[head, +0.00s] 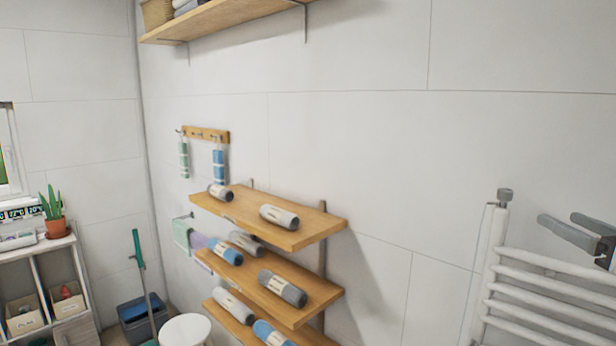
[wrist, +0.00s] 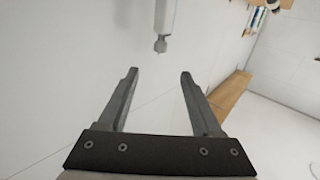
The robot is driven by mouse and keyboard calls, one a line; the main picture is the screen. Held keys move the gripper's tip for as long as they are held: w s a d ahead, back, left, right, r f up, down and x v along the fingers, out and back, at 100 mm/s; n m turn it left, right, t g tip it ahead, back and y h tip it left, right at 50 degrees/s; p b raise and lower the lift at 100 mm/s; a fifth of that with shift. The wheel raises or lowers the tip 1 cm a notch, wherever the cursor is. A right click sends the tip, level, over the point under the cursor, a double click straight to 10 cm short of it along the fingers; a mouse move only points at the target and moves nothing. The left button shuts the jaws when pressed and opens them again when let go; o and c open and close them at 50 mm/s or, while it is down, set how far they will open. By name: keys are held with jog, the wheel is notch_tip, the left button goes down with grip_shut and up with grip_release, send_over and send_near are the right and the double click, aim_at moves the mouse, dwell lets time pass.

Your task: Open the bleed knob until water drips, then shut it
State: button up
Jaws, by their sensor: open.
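The bleed knob (head: 505,195) is a small grey cap on top of the white towel radiator's left post (head: 494,240) in the head view. In the wrist view the knob (wrist: 160,45) shows at the end of the white post, just beyond the fingertips and roughly centred between them. My gripper (head: 558,218) is open and empty, to the right of the knob in the head view. Its two grey fingers (wrist: 160,74) are spread wide in the wrist view and are apart from the knob. No water drip is visible.
Wooden shelves (head: 322,226) with several rolled towels stand left of the radiator. A white stool (head: 185,330) and a dark blue bin (head: 145,318) are on the floor at left. The tiled wall behind the radiator is bare.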

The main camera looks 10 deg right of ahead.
aim_at(510, 195)
jog(key=w+p, duration=0.1)
jog(key=w, duration=0.9)
jog(key=w+p, duration=0.1)
jog(key=w, duration=0.4)
jog(key=shift+w+d+p, duration=0.3)
jog(key=shift+w, duration=0.1)
grip_shut()
